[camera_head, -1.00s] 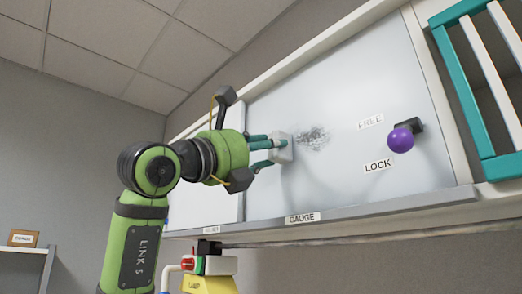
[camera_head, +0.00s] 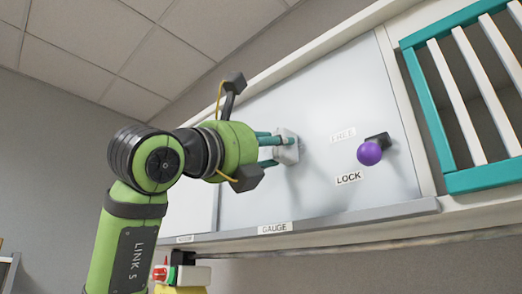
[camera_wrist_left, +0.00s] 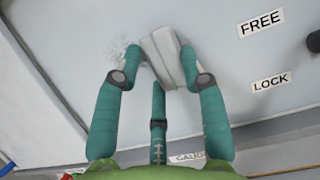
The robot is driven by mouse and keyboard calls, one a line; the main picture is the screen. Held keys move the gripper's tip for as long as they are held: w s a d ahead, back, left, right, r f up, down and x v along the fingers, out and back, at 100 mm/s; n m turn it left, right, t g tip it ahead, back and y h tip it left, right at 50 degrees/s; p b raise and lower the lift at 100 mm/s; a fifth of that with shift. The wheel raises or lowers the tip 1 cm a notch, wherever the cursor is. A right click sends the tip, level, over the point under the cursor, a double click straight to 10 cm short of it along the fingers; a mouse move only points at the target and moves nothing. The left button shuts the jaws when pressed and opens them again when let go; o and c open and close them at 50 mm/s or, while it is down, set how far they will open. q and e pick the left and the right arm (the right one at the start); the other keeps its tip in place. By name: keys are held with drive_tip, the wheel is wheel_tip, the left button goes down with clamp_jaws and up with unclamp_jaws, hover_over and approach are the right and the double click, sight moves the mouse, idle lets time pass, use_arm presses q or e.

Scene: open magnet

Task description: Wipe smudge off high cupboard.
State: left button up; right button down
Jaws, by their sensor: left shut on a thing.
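The cupboard (camera_head: 330,185) has a pale grey front panel, high on the wall. My left gripper (camera_head: 270,149) is shut on a light grey wiping block (camera_head: 286,150), held at the panel's left part; whether it presses flat I cannot tell. In the left wrist view the block (camera_wrist_left: 170,57) sits between the teal fingertips of the left gripper (camera_wrist_left: 160,80). A grey speckled smudge (camera_wrist_left: 124,48) shows there just left of the block. In the head view the smudge is hidden behind the gripper and block. My right gripper is not in view.
A purple knob (camera_head: 370,153) on a dark mount sticks out right of the block, between FREE and LOCK labels. A teal and white slatted rack (camera_head: 465,100) stands at the right. A ledge with a GAUGE label (camera_head: 274,229) runs below. The panel between block and knob is clear.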

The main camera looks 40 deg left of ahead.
use_arm(q)
drive_tip(key=shift+s+d, duration=0.1)
drive_tip(key=shift+d, duration=1.75)
drive_tip(key=shift+r, duration=0.5)
drive_tip(key=shift+a+f, duration=0.1)
drive_tip(key=shift+a, duration=0.55)
drive_tip(key=shift+w+a+p, duration=0.15)
drive_tip(key=shift+a+p, duration=0.15)
drive_tip(key=shift+a, duration=1.15)
drive_tip(key=shift+w+a+p, duration=0.15)
drive_tip(key=shift+a+p, duration=0.15)
drive_tip(key=shift+a, duration=1.1)
drive_tip(key=shift+w+a+p, duration=0.15)
drive_tip(key=shift+a+p, duration=0.15)
drive_tip(key=shift+a, duration=1.15)
drive_tip(key=shift+r+p, duration=0.4)
drive_tip(key=shift+p, duration=0.05)
drive_tip(key=shift+s+d+b, duration=0.15)
drive_tip(key=shift+d, duration=1.5)
drive_tip(key=shift+s+d+b, duration=0.15)
drive_tip(key=shift+d+b, duration=0.05)
drive_tip(key=shift+d, duration=1.5)
drive_tip(key=shift+s+d+b, duration=0.15)
drive_tip(key=shift+d, duration=1.5)
